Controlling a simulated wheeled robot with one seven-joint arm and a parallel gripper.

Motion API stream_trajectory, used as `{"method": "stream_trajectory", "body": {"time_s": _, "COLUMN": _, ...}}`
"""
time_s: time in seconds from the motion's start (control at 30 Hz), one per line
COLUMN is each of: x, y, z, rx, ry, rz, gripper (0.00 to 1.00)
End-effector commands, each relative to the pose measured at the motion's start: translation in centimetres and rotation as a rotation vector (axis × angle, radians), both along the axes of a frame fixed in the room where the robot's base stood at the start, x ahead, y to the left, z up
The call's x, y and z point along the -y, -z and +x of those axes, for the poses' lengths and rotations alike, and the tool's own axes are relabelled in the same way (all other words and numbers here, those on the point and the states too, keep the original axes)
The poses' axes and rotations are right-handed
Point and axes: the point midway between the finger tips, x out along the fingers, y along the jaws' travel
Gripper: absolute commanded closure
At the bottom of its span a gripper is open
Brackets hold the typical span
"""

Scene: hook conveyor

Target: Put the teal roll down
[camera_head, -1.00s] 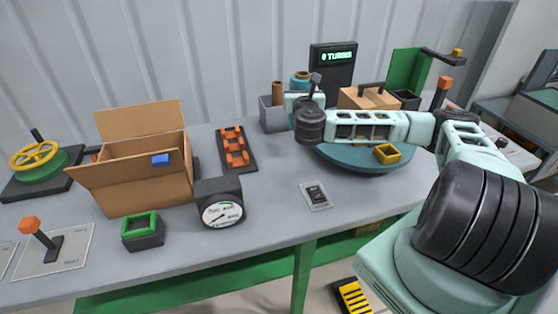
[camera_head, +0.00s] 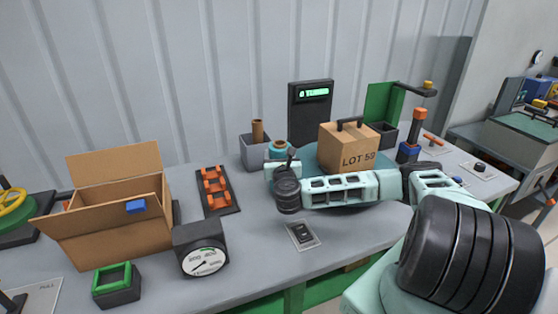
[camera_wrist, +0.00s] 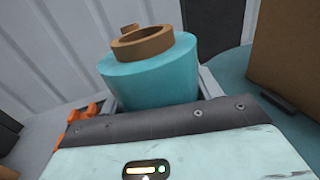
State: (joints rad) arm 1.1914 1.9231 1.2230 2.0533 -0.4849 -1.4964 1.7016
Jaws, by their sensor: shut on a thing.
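The teal roll (camera_wrist: 150,78) has a brown core and fills the space between my fingers in the wrist view. My gripper (camera_wrist: 160,92) is shut on it. In the head view the roll (camera_head: 280,150) shows only partly, above and behind my gripper (camera_head: 281,166). It appears just right of a grey bin (camera_head: 252,152) and left of the teal turntable (camera_head: 309,160). My wrist hides its lower part, so I cannot tell whether it touches the table.
A box marked LOT 59 (camera_head: 344,152) stands on the turntable. A brown tube (camera_head: 257,131) stands in the bin. A dark display (camera_head: 310,112) is behind. An orange rack (camera_head: 216,190), a gauge (camera_head: 202,250) and an open carton (camera_head: 110,232) are to the left.

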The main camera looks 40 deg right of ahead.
Motion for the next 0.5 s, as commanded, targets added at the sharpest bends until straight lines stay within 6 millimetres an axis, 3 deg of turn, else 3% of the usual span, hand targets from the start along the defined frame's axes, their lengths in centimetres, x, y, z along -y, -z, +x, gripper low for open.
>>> {"method": "stream_trajectory", "body": {"time_s": 0.17, "x": 0.0, "y": 1.7, "z": 0.0, "rx": 0.003, "ry": 0.002, "rz": -0.002, "gripper": 0.81}}
{"method": "stream_trajectory", "body": {"time_s": 0.5, "x": 0.0, "y": 2.2, "z": 0.0, "rx": 0.004, "ry": 0.001, "rz": -0.001, "gripper": 0.81}}
